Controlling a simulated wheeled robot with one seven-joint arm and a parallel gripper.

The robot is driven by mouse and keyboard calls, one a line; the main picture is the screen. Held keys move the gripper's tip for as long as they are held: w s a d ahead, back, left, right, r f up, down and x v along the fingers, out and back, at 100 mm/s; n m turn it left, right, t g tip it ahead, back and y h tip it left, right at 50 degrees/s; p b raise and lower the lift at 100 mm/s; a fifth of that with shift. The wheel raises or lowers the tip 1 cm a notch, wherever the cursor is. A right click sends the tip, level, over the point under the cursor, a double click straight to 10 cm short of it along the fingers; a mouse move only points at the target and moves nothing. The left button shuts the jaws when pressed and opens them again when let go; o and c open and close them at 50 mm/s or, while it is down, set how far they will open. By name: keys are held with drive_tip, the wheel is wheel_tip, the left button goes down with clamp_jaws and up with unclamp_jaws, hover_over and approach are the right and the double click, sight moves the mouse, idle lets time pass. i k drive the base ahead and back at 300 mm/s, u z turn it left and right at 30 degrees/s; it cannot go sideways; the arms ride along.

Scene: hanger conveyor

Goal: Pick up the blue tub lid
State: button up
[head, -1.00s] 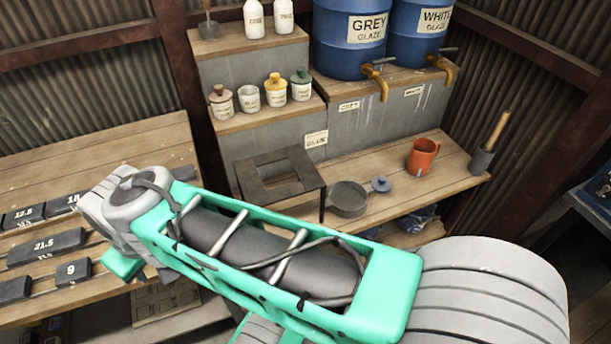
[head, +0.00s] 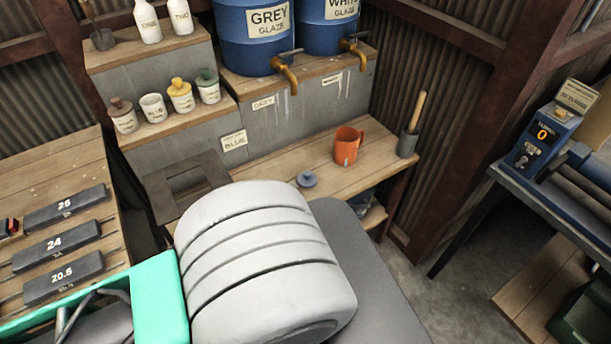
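The blue tub lid (head: 307,179), a small round blue-grey disc with a knob on top, lies on the wooden bench (head: 378,174). It sits just above my arm's pale grey ribbed cover in the picture, left of and nearer than the orange jug (head: 347,146). A white tub (head: 153,107) on the step shelf has no lid; its neighbours have brown, yellow and green lids. My gripper is out of view, so its fingers and anything in them cannot be seen.
A dark square stand (head: 185,183) is left of the lid. A grey pot with a wooden-handled tool (head: 409,143) stands at the bench's right end. Blue glaze barrels (head: 247,38) with brass taps are behind. A blue machine (head: 541,135) is at right, with open floor between.

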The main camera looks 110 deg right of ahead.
sight(307, 178)
drive_tip(key=k, duration=1.35)
drive_tip(key=z, duration=1.2)
drive_tip(key=i, duration=0.5)
